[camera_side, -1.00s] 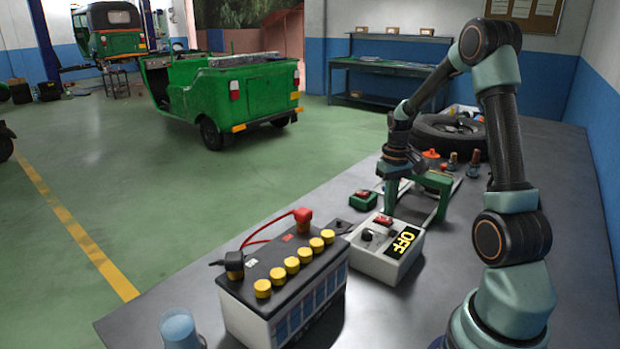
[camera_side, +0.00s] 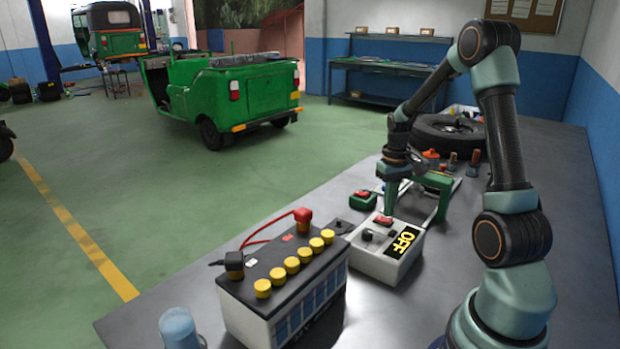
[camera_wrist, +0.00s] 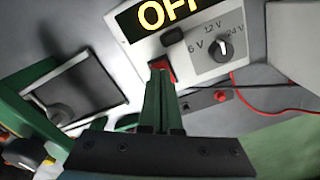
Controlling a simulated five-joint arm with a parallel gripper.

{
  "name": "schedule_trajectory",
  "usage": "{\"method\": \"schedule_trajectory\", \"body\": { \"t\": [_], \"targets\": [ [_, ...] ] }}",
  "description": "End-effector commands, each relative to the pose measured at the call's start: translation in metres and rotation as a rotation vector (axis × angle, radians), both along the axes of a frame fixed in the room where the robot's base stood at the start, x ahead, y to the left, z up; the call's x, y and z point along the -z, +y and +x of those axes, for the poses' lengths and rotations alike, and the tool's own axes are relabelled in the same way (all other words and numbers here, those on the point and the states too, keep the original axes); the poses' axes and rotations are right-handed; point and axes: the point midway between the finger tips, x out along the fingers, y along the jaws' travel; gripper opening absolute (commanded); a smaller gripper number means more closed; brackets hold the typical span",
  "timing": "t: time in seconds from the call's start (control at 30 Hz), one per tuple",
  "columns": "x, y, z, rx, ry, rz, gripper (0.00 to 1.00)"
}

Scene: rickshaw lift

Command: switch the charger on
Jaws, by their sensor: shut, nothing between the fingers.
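The charger (camera_side: 388,264) is a pale box on the bench with a black display reading OFF in yellow (camera_side: 404,242). The display also shows in the wrist view (camera_wrist: 165,14). Its red rocker switch (camera_side: 383,221) is on top, beside a dark selector knob (camera_wrist: 223,50) marked 6 V, 12 V and 24 V. My gripper (camera_wrist: 160,75) is shut and empty. In the wrist view its fingertips overlap the near edge of the red switch (camera_wrist: 162,66); whether they touch it I cannot tell. In the side view my gripper (camera_side: 389,211) points down just behind the switch.
A battery (camera_side: 285,275) with yellow caps and red and black clamps stands left of the charger. A green box with a red button (camera_side: 363,199) is behind the charger. A green frame (camera_side: 437,195), a tire (camera_side: 450,133) and a blue cup (camera_side: 179,327) are also on the bench.

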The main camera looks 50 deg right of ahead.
Motion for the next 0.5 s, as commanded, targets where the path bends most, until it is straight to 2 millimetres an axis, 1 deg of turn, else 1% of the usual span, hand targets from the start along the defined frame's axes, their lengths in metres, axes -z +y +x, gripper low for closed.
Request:
{"method": "schedule_trajectory", "body": {
  "t": [0.5],
  "targets": [
    [0.0072,0.0001,-0.0002,0.0,0.001,0.001,0.0]
  ]
}}
